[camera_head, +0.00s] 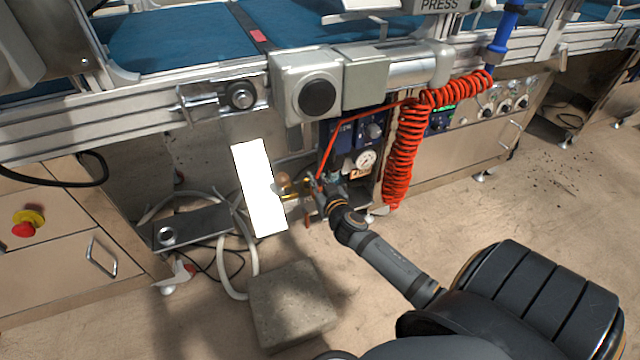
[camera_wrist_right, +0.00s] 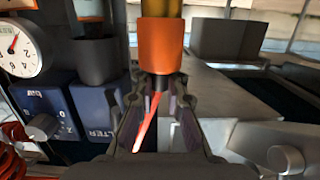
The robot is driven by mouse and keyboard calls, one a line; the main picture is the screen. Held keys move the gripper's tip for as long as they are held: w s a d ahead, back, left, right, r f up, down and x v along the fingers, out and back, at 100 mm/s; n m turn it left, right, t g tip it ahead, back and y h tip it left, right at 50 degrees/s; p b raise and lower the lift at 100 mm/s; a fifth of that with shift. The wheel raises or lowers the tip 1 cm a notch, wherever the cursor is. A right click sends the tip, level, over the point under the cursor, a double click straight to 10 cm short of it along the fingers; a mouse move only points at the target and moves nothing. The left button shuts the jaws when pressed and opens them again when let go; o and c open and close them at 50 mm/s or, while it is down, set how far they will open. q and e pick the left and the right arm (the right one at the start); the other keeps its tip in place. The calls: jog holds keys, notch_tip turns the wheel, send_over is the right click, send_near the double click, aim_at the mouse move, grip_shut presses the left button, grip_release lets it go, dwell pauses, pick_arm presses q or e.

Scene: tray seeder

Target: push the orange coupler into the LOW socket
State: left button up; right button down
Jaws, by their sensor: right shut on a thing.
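The orange coupler (camera_wrist_right: 162,48) stands upright in the picture of the right wrist view. My right gripper (camera_wrist_right: 160,84) is shut on its lower end, with a red hose running down between the fingers. A brass-coloured fitting (camera_wrist_right: 162,9) shows directly beyond the coupler, in line with it; I cannot tell whether the coupler is seated on it. In the head view my right gripper (camera_head: 322,192) is at the fittings below the machine, beside a small brass part (camera_head: 290,196). The coupler is too small to make out there. No LOW label is readable. My left gripper is not in view.
A pressure gauge (camera_head: 365,160) and blue regulator units (camera_head: 370,130) are close to my right gripper. A coiled red hose (camera_head: 405,150) hangs at right. A blank white panel (camera_head: 258,188) stands left of the fittings. A stone block (camera_head: 290,303) lies on the floor.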

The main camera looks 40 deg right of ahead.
jog(key=r+x, duration=0.1)
jog(key=x, duration=0.6)
jog(key=shift+w+p, duration=0.3)
jog(key=shift+w, duration=0.05)
jog(key=shift+f+b, duration=1.2)
jog(key=shift+b, duration=0.3)
dwell(1.1)
jog(key=c, duration=1.3)
grip_release()
jog(key=shift+s, duration=0.15)
jog(key=v, duration=1.2)
